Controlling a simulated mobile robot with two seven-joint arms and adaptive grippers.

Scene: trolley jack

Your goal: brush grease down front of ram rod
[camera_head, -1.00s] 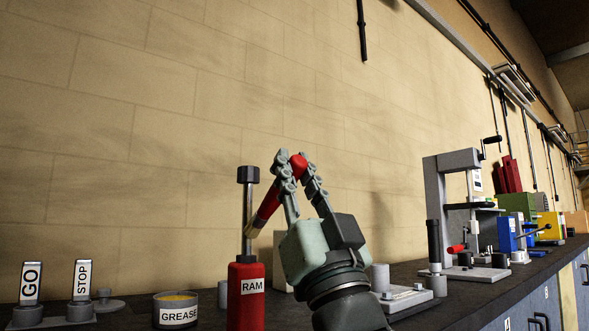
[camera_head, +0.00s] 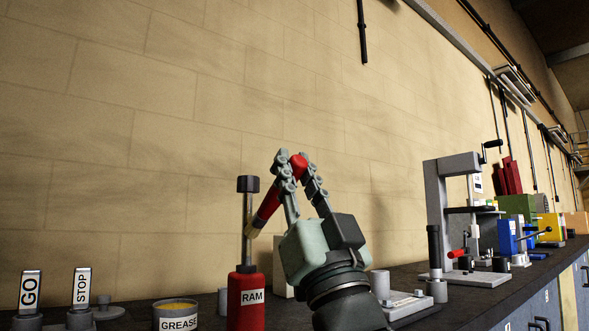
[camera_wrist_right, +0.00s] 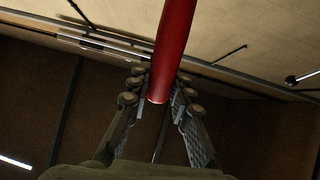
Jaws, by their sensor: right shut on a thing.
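The red ram (camera_head: 246,300) labelled RAM stands upright on the bench, with a bright metal rod (camera_head: 247,214) and a dark cap on top. My right gripper (camera_head: 296,172) is shut on the red handle of a brush (camera_head: 268,204), just right of the rod. The handle tilts down to the left, and the pale bristle end lies close to the rod; I cannot tell whether it touches. The handle also shows in the right wrist view (camera_wrist_right: 174,50) between the fingers. The grease tin (camera_head: 177,313) holds yellow grease, left of the ram. My left gripper is not in view.
GO (camera_head: 30,290) and STOP (camera_head: 82,287) signs stand at the left. A grey press frame (camera_head: 438,215) with a crank, a dark cylinder and blue and yellow tools stand on the bench to the right. A plain wall is behind.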

